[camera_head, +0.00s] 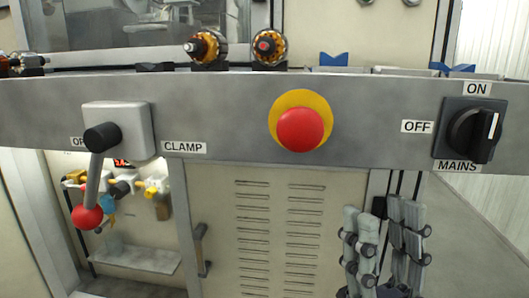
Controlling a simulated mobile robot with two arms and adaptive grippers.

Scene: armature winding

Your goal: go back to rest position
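My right gripper (382,207) shows at the lower right, below the control panel. Its grey fingers with black joints point upward, stand apart and hold nothing visible. Its palm is cut off by the bottom edge. My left gripper is not in view. Above the fingers, the grey panel (230,105) carries a clamp lever (96,180) with a red ball end hanging down, a red emergency button (300,130) on a yellow ring, and a black mains switch (473,131) whose white mark points up toward ON. The gripper appears apart from all of them.
Two armatures (207,50) (268,48) sit in holders behind the panel's top edge, with more at the far left (24,64). Empty blue V-shaped supports (333,59) stand to the right. Below are a vented cabinet door (280,235) and yellow fittings (152,187).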

